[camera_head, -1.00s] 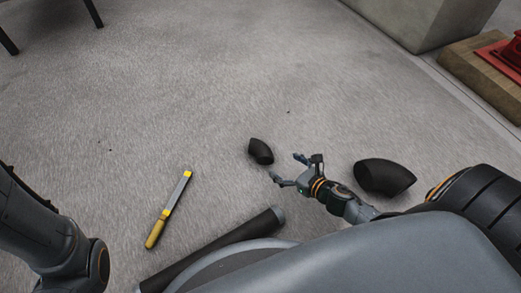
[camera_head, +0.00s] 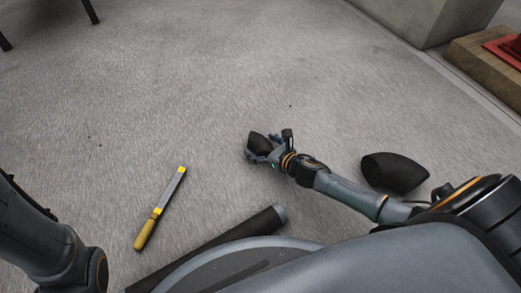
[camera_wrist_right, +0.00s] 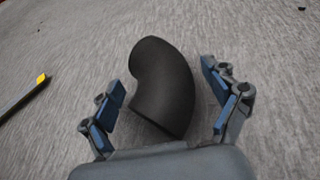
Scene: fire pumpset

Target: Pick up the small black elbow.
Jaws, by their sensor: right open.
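The small black elbow (camera_head: 259,143) lies on the grey floor in the middle of the head view. My right gripper (camera_head: 264,151) is at it, with its fingers open on either side. In the right wrist view the elbow (camera_wrist_right: 163,88) sits between the two blue-padded fingers of the right gripper (camera_wrist_right: 166,98), with a gap visible on both sides. The head view shows part of the elbow hidden by the fingers. My left arm shows at the left edge of the head view, but its gripper is out of view.
A larger black elbow (camera_head: 395,172) lies right of my right forearm. A yellow-handled file (camera_head: 160,209) and a dark pipe (camera_head: 215,246) lie at the lower left. A concrete block (camera_head: 412,18) and a wooden base (camera_head: 485,68) stand at the upper right. The floor beyond is mostly clear.

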